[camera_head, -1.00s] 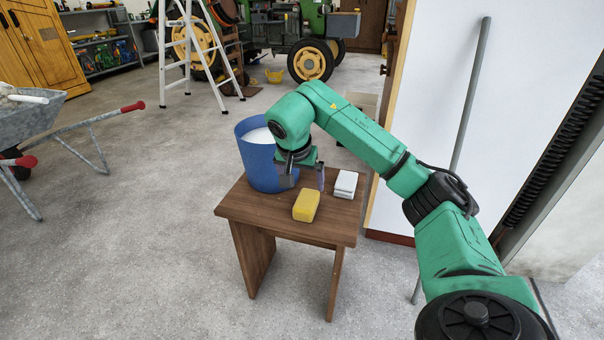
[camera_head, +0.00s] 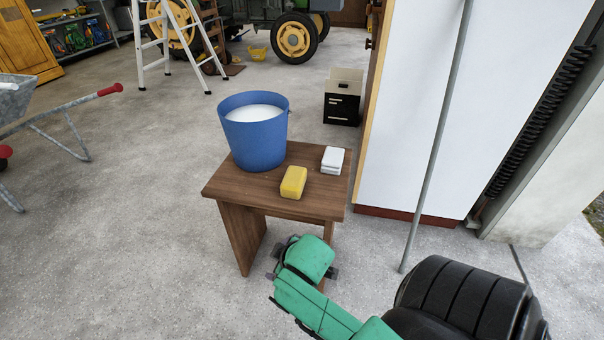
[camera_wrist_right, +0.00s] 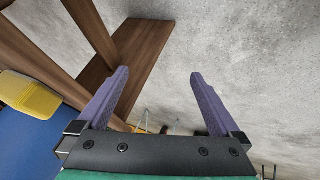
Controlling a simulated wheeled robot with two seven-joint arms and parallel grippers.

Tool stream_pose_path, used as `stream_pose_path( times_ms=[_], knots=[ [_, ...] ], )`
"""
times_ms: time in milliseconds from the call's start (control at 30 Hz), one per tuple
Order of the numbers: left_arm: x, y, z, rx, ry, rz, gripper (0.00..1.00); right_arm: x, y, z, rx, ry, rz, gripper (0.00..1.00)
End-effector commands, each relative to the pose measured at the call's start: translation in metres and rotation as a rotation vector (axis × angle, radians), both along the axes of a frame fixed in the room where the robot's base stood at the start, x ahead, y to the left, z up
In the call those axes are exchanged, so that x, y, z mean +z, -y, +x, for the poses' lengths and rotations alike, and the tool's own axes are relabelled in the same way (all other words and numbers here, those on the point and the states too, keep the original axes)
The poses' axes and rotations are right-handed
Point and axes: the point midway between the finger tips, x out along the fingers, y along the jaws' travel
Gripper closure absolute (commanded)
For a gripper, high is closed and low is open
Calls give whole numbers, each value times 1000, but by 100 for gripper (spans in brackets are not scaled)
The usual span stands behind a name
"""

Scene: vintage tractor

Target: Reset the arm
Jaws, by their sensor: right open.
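My right arm is green and comes in from the lower right in the head view, folded low in front of the wooden stool (camera_head: 225,187). Its gripper end is mostly hidden behind the green wrist there. In the right wrist view my right gripper (camera_wrist_right: 165,95) is open, with two purple fingers apart and nothing between them. The stool's wooden parts (camera_wrist_right: 150,45) show beyond and to the left of the fingers, and grey floor lies between and to the right. My left gripper is not in view.
A grey pole (camera_head: 437,140) leans near the white panel (camera_head: 420,110) at the right. The floor left of the stool is clear.

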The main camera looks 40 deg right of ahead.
Motion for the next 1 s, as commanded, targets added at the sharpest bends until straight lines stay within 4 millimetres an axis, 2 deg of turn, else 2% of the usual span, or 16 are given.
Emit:
stream_pose_path(
  times_ms=[33, 100, 200, 667, 833, 933, 1000],
  knots=[
    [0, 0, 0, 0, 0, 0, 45, -24, -8, -39, -80, -150, 102, 0],
    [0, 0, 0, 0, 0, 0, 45, -43, -19, -81, -163, -318, 201, 0],
    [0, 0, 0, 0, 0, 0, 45, -52, -27, -111, -218, -435, 260, 0],
    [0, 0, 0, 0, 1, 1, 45, -53, -28, -114, -220, -448, 262, 0],
    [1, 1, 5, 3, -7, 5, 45, -52, -28, -109, -224, -456, 255, 0],
    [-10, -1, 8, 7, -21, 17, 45, -63, -27, -105, -232, -466, 243, 0],
    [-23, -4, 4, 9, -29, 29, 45, -76, -24, -109, -239, -473, 231, 0]
  ],
)
